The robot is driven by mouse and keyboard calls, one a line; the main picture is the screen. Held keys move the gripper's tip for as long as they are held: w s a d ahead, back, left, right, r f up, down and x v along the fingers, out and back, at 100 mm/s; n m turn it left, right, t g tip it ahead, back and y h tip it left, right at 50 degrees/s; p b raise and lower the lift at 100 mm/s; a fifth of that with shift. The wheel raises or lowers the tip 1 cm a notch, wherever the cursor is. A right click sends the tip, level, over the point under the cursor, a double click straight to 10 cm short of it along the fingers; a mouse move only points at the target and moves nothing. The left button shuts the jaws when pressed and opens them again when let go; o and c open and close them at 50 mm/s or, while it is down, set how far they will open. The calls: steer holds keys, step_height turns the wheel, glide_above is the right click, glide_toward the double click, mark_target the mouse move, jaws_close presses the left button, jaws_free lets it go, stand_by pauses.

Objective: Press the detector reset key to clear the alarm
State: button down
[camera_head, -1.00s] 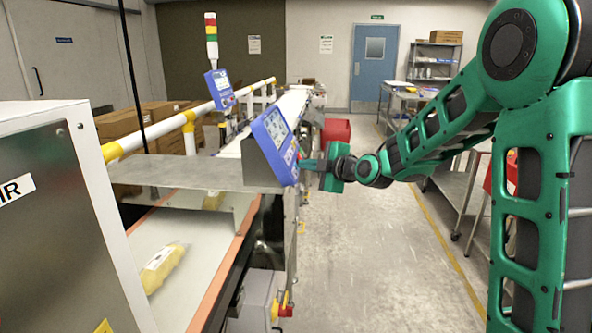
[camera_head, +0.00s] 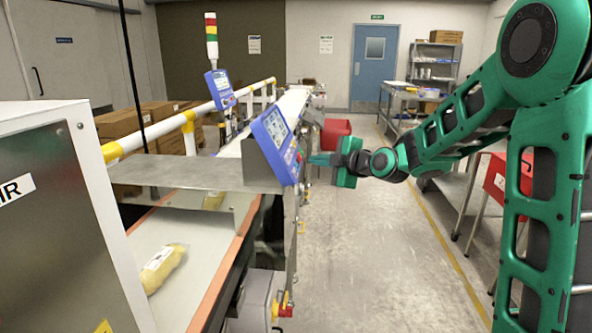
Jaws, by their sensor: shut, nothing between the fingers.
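The blue control panel (camera_head: 275,141) stands tilted at the belt's right edge, with a pale screen and small keys along its lower right side. Which key is the detector reset key is too small to tell. My gripper (camera_head: 312,159) is shut and empty, pointing left at the panel's lower right side. Its tips look a small gap to the right of the panel; contact with a key does not show.
Yellow packs lie on the belt, one in front (camera_head: 161,267) and one partly under the grey metal cover (camera_head: 190,176). A second blue panel (camera_head: 220,90) and a signal tower (camera_head: 211,38) stand behind. A red bin (camera_head: 335,130) is beyond my gripper. The aisle floor is clear.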

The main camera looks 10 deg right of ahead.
steer(key=shift+s+d+r, duration=0.25)
steer(key=shift+d+r, duration=0.1)
steer(key=shift+d, duration=0.35)
steer(key=shift+s+d+r, duration=0.2)
steer(key=shift+d+r, duration=0.15)
steer(key=shift+d, duration=0.3)
steer(key=s+d+r, duration=0.1)
steer(key=d+r, duration=0.1)
steer(key=d, duration=0.3)
steer(key=shift+s+r, duration=0.3)
steer(key=shift+r, duration=0.1)
steer(key=s+d+f+m+g+h, duration=0.2)
steer(key=s+d+f+m+g, duration=0.15)
steer(key=s, duration=0.45)
steer(key=s+d+f+m+g+h, duration=0.2)
steer(key=s+f+m, duration=0.3)
steer(key=s, duration=0.2)
steer(key=s+d+f+m+g+h, duration=0.1)
steer(key=s+d+f+m+g, duration=0.15)
steer(key=s+f+m, duration=0.4)
steer(key=s+d+f+m+g+h, duration=0.1)
steer(key=s+m+g, duration=0.5)
steer(key=s, duration=1.9)
steer(key=d+f+m, duration=0.1)
steer(key=m, duration=0.3)
steer(key=shift+d, duration=0.3)
